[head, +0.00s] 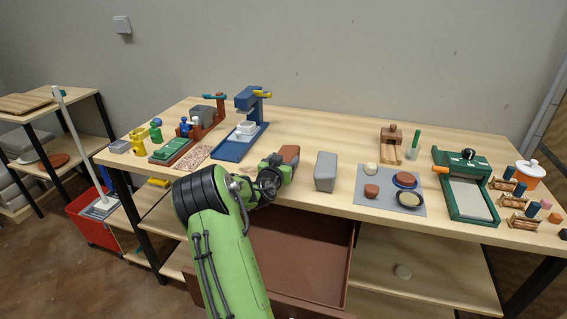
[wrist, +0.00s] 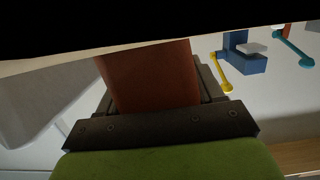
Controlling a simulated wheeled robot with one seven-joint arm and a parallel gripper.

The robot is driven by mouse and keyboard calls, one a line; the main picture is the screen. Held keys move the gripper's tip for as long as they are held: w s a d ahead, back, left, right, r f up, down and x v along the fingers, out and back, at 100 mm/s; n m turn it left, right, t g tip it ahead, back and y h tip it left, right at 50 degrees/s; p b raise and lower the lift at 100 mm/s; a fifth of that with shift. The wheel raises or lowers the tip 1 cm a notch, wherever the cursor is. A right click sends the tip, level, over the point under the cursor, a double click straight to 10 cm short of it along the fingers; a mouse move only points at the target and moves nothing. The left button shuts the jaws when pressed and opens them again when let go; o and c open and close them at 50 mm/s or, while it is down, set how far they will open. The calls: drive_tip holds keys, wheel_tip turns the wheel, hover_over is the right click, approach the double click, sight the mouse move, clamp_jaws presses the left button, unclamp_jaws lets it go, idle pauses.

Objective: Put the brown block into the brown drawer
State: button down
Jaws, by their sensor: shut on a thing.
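The brown block (head: 289,152) is held in my gripper (head: 281,165), which is shut on it. The block and gripper are over the front part of the table, left of a grey block; I cannot tell whether the brown block touches the table. In the wrist view the brown block (wrist: 150,75) stands out between the dark jaws. The brown drawer (head: 310,255) is pulled open below the table's front edge, and its visible inside looks empty. My green arm hides its left part.
The grey block (head: 325,171) stands close on the right of my gripper. A blue press (head: 240,130) is behind on the left. A grey mat (head: 385,205) with several small pieces lies to the right. The table's front edge (head: 400,218) overhangs the drawer's back.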

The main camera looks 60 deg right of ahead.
drive_tip(key=shift+c, duration=0.8)
unclamp_jaws()
